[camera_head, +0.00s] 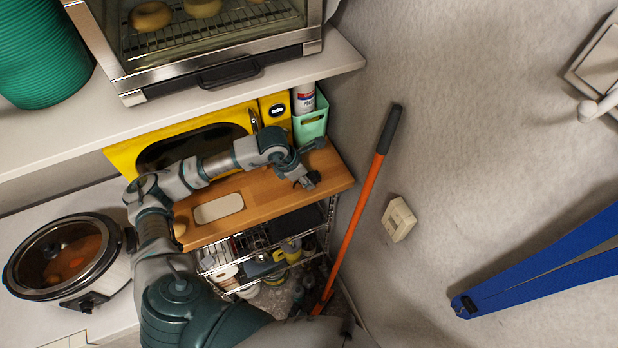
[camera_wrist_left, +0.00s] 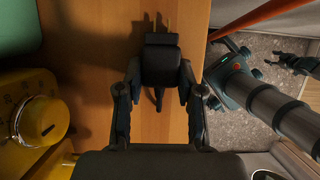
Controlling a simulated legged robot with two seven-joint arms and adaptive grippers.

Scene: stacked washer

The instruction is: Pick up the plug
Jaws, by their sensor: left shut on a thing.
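The black plug (camera_wrist_left: 161,62) shows in the left wrist view, with metal prongs pointing toward the top of the picture. My left gripper (camera_wrist_left: 160,88) is shut on the plug, one finger on each side of its body. The plug is over the wooden board; whether it touches the board is unclear. In the head view my left gripper (camera_head: 306,181) is over the right part of the board, and the plug is too small to make out there. An arm of mine at the right of the wrist view ends in dark parts whose opening is unclear.
A wooden board (camera_head: 272,209) lies above a wire rack. A yellow appliance (camera_head: 130,155) and green holder (camera_head: 311,124) stand behind. An orange pole (camera_head: 363,201) leans at the right, near a beige wall box (camera_head: 399,219). A slow cooker (camera_head: 17,272) stands left.

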